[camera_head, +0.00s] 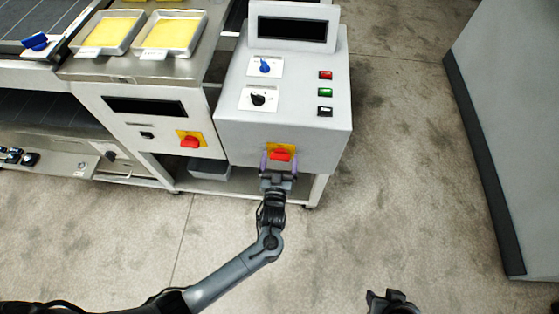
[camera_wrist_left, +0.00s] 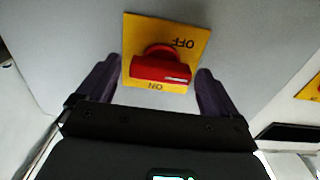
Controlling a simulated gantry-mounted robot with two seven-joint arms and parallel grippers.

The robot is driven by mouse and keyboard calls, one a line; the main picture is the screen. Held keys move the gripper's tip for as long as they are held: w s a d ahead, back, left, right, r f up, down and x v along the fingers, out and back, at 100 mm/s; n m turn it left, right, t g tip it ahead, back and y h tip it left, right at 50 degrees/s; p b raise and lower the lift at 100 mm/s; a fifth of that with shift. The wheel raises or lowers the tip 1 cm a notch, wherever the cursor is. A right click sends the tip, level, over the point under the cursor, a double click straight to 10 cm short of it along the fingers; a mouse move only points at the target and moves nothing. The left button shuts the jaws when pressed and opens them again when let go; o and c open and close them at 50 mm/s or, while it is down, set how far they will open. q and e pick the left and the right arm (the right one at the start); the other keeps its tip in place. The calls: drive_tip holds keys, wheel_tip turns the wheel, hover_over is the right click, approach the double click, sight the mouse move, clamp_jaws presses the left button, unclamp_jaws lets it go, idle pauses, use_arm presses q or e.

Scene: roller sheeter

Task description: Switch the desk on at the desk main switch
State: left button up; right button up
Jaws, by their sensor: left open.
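The desk main switch (camera_head: 280,155) is a red rotary knob on a yellow plate, low on the front of the grey control desk (camera_head: 235,130). In the left wrist view the red knob (camera_wrist_left: 160,68) lies crosswise, with a pale mark toward its right end. Its yellow plate (camera_wrist_left: 135,30) reads OFF at the top and ON at the bottom, upside down. My left gripper (camera_head: 280,162) is open, one dark finger on each side of the knob, with gaps visible. My right gripper (camera_head: 392,300) is partly in view at the bottom edge, away from the desk.
A second red switch (camera_head: 190,141) on yellow sits on the neighbouring machine at the left. The desk top carries blue and black selectors, several push buttons and a dark display (camera_head: 292,29). Trays of yellow sheets (camera_head: 171,35) stand left. A grey cabinet (camera_head: 510,130) stands right. Floor between is clear.

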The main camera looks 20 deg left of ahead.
use_arm(q)
drive_tip(key=c, duration=1)
drive_tip(key=shift+r+m+p, duration=0.15)
drive_tip(key=shift+m+p, duration=0.45)
drive_tip(key=shift+p, duration=0.05)
drive_tip(key=shift+c, duration=0.2)
drive_tip(key=shift+d+m+p, duration=0.1)
drive_tip(key=shift+m+p, duration=0.9)
drive_tip(key=shift+m, duration=0.1)
drive_tip(key=m+p, duration=0.3)
drive_tip(key=m, duration=0.1)
drive_tip(key=shift+m, duration=0.3)
drive_tip(key=m+p, duration=0.2)
drive_tip(key=m, duration=0.3)
drive_tip(key=shift+w+d, duration=0.1)
drive_tip(key=m, duration=0.1)
drive_tip(key=m+p, duration=0.1)
drive_tip(key=m, duration=0.1)
drive_tip(key=shift+f, duration=0.25)
drive_tip(key=shift+f+m, duration=0.1)
drive_tip(key=shift+m, duration=0.9)
